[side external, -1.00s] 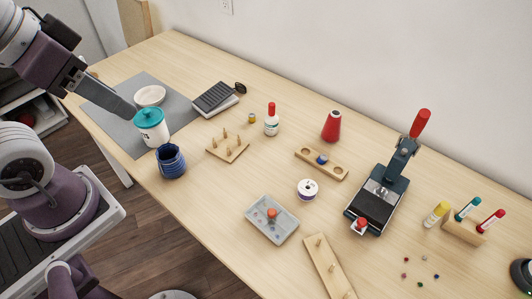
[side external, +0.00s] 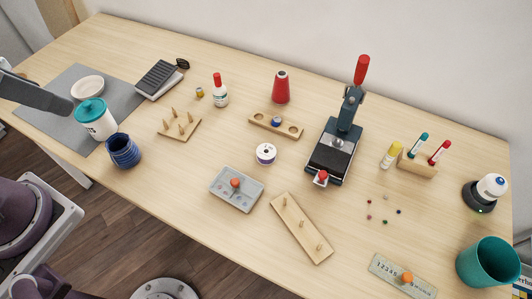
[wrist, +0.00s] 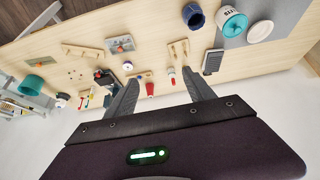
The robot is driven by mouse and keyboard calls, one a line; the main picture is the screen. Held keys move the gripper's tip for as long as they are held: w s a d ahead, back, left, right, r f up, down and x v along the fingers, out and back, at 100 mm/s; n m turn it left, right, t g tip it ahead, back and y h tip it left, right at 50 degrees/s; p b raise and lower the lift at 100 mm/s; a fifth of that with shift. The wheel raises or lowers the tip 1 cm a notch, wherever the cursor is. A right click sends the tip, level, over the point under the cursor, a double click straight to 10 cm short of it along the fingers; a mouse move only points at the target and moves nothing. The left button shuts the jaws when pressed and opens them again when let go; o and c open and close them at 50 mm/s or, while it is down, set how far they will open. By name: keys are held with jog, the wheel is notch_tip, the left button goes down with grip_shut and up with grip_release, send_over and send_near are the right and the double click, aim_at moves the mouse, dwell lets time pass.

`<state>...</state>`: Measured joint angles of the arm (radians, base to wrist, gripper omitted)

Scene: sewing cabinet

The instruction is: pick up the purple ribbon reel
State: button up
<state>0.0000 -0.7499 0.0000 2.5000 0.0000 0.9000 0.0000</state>
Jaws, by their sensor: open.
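A small white reel with a purple band (side external: 265,159) stands on the table's middle, in front of the wooden block with round holes; I take it as the purple ribbon reel. A small white round thing that looks like it shows in the wrist view (wrist: 127,65). My gripper (wrist: 160,76) is open and empty, with its two dark fingers spread. In the side external view only part of it (side external: 40,96) shows at the left edge, near the teal-lidded jar and far from the reel. Its other parts there are cut off by the frame.
The holed block (side external: 261,127) holds a blue spool (side external: 276,121). A grey tray (side external: 219,192), a pegged board (side external: 284,218) and a press (side external: 330,160) surround the reel. Bare table lies left of the reel.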

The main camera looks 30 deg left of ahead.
jog(key=shift+o, duration=0.6)
